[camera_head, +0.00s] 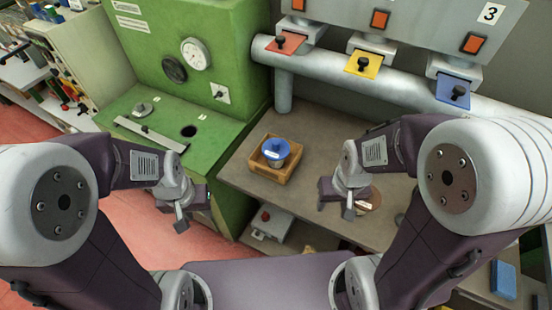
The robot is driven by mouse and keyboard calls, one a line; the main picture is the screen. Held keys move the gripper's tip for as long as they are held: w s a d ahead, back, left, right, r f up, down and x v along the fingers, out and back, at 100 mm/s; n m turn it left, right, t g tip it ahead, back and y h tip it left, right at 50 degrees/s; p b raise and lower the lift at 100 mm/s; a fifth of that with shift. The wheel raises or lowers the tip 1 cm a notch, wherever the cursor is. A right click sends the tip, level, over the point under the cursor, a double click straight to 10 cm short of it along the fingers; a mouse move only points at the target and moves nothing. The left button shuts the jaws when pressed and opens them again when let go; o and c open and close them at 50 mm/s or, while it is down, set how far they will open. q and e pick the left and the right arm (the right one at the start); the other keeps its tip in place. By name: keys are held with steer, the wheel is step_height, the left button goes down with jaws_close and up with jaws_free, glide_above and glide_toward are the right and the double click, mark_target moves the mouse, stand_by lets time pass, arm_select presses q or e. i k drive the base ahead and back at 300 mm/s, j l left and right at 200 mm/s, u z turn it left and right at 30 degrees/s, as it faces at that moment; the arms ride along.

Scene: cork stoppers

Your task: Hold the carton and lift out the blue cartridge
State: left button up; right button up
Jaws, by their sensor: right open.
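The carton (270,173), a small open brown box, sits on the grey-brown bench near its left end. The blue cartridge (277,147) stands upright in the carton, its blue top above the rim and a pale label on its side. Its lower part is hidden by the carton's walls. My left gripper (182,218) is to the left of the carton, apart from it, in front of the green cabinet. Its jaw gap cannot be made out. My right gripper (345,207) is open, to the right of the carton and nearer to me, apart from it. Neither gripper touches the carton.
A grey bench (310,130) has clear room around the carton. A round tan disc (368,200) lies beside my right gripper. A green machine (225,60) stands at the left. A grey pipe (330,58) with red, yellow and blue tabs runs behind. A grey box (268,225) sits lower.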

mark_target(275, 150)
steer(key=i+j+z, duration=0.2)
steer(key=z, duration=0.15)
steer(key=i+j+z, duration=0.15)
steer(key=j+z, duration=0.2)
steer(key=i+j+z, duration=0.1)
steer(key=j+z, duration=0.25)
steer(key=l, duration=0.1)
